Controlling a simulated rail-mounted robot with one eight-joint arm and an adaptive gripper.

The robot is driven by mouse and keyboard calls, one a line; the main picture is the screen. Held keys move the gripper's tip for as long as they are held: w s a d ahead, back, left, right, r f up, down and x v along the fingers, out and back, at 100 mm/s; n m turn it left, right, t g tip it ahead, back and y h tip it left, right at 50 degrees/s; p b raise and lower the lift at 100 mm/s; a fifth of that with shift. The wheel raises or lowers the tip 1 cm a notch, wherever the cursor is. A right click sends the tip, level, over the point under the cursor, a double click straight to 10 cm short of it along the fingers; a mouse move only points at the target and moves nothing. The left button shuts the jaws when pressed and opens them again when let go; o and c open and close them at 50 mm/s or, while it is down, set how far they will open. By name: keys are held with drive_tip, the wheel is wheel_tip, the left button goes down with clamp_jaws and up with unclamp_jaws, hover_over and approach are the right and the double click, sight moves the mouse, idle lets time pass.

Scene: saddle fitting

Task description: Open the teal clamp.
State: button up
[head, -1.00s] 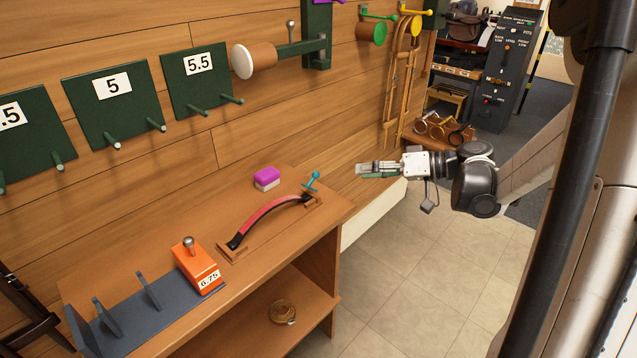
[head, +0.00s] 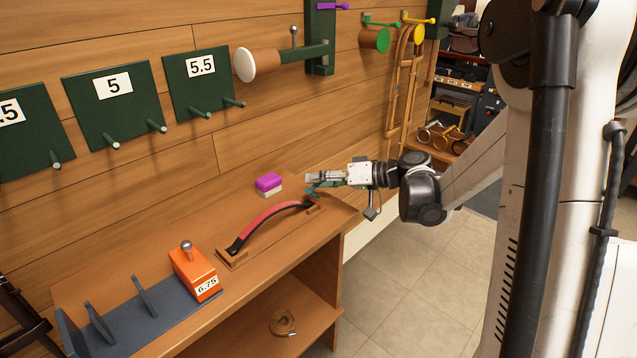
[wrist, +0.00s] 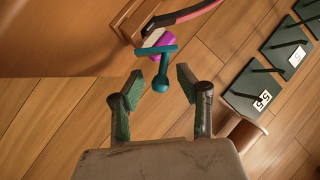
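The teal clamp (head: 311,189) stands at the right end of the bench, by the end of the red and black strap (head: 272,217). In the head view my gripper (head: 308,177) is right at it and partly hides it. In the wrist view the clamp's T-shaped teal handle (wrist: 161,72) lies just ahead of and between my fingertips (wrist: 160,82). The fingers are apart with a clear gap, and nothing is gripped. The strap's red end (wrist: 190,14) shows beyond the clamp.
A purple and white block (head: 268,183) sits on the bench near the wall. An orange block marked 6.75 (head: 196,272) stands on a grey rack (head: 150,318) at the left. A coiled strap (head: 283,323) lies on the lower shelf. Green numbered plates (head: 110,105) with pegs hang on the wall.

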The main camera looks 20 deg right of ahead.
drive_tip(key=shift+a, duration=0.1)
clamp_jaws()
drive_tip(key=shift+w+d+f+m+y+b, duration=0.3)
drive_tip(key=shift+d+f+m+y+b, duration=0.15)
drive_tip(key=shift+m+y+b, duration=0.5)
drive_tip(key=shift+d+m+y+b, duration=0.25)
drive_tip(key=shift+m+b, duration=0.5)
drive_tip(key=shift+m, duration=0.1)
unclamp_jaws()
drive_tip(key=shift+w, duration=0.1)
drive_tip(key=shift+r, duration=0.1)
